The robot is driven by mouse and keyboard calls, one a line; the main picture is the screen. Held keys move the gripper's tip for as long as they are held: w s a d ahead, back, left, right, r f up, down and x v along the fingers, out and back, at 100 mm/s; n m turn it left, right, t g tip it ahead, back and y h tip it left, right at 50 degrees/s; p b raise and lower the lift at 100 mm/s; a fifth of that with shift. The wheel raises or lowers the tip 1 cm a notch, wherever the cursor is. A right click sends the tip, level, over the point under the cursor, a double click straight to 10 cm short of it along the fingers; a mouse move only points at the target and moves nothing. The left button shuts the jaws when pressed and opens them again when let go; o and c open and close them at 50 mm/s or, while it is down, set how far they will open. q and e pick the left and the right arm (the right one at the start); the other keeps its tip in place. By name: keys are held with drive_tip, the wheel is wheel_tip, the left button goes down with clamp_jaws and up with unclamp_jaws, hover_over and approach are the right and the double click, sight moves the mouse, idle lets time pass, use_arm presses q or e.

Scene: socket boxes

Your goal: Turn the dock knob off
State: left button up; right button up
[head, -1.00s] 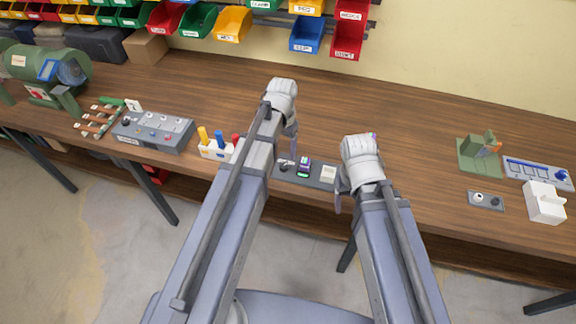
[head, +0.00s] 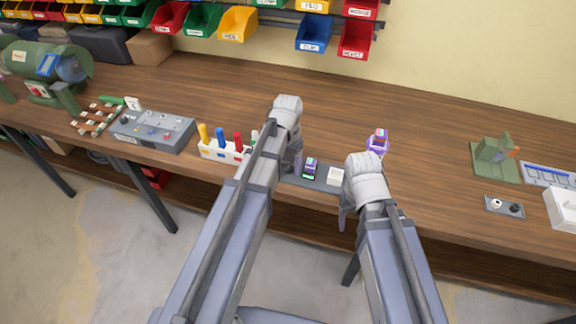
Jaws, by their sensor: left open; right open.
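A dark grey dock plate (head: 318,185) lies near the front edge of the bench, between my two arms. A small purple-and-black device with a green face (head: 310,168) stands on it, and a white square pad (head: 336,176) sits at its right end. The dock's left end, with its knob, is hidden behind my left gripper (head: 297,162), which is open and close over that end; contact cannot be told. My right gripper (head: 343,217) is open by the plate's right end, pointing down near the bench front edge, mostly hidden by its wrist.
A purple device with a red top (head: 377,140) stands behind my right wrist. A white holder (head: 222,151) with coloured pegs and a grey control box (head: 152,131) are at left. A small plate with knobs (head: 504,206) and a green fixture (head: 495,160) are at right. The back middle is clear.

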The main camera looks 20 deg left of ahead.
use_arm(q)
drive_tip(key=shift+c, duration=0.3)
clamp_jaws()
drive_tip(key=shift+n, duration=0.4)
drive_tip(key=n, duration=1.1)
idle(0.7)
drive_tip(key=shift+o, duration=0.3)
unclamp_jaws()
